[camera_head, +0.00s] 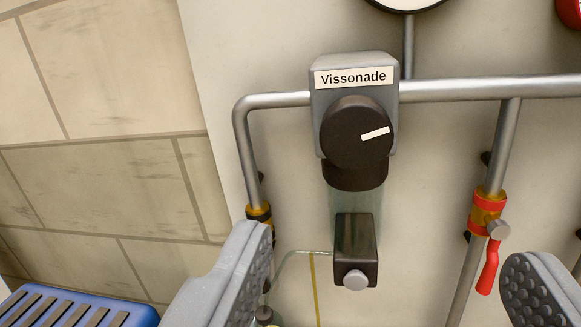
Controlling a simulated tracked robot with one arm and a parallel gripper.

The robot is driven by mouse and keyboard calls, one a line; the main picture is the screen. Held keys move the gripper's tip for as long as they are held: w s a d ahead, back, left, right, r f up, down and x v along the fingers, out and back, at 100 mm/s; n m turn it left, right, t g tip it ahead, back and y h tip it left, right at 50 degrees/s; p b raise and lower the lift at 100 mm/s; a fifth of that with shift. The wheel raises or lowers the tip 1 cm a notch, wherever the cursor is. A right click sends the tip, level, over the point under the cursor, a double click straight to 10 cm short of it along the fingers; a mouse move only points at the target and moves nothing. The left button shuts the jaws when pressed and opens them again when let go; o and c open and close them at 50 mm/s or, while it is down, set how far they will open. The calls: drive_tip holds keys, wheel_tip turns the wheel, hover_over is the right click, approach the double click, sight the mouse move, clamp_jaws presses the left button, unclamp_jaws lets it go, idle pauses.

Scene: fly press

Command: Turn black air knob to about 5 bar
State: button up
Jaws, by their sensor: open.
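The black air knob (350,138) is round, with a white pointer line aimed right and slightly up. It sits on the front of a grey regulator body (355,72) labelled "Vissonade". Below it hangs a clear bowl (353,205) with a dark block and a light button at its bottom. Only the lower rim of a round white dial gauge (408,4) shows at the top edge, so its reading is hidden. My gripper (385,285) is open and empty, its two grey padded fingers wide apart, lower in the picture than the knob and not touching it.
Grey pipes (480,90) run left and right from the regulator. A red-handled valve (488,260) is on the right pipe, near my right finger. A blue slotted object (75,308) is at the lower left. A tiled wall (90,120) is at left.

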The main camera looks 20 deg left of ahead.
sight(355, 143)
drive_tip(key=w+a, duration=0.1)
drive_tip(key=w, duration=0.3)
drive_tip(key=w+a, duration=0.1)
drive_tip(key=w, duration=0.4)
drive_tip(key=w+a, duration=0.1)
drive_tip(key=w, duration=0.3)
drive_tip(key=shift+w+a+f+p, duration=0.2)
drive_tip(key=shift+w+f+p, duration=0.1)
drive_tip(key=shift+w+f, duration=0.1)
drive_tip(key=shift+c, duration=0.3)
drive_tip(key=c, duration=0.9)
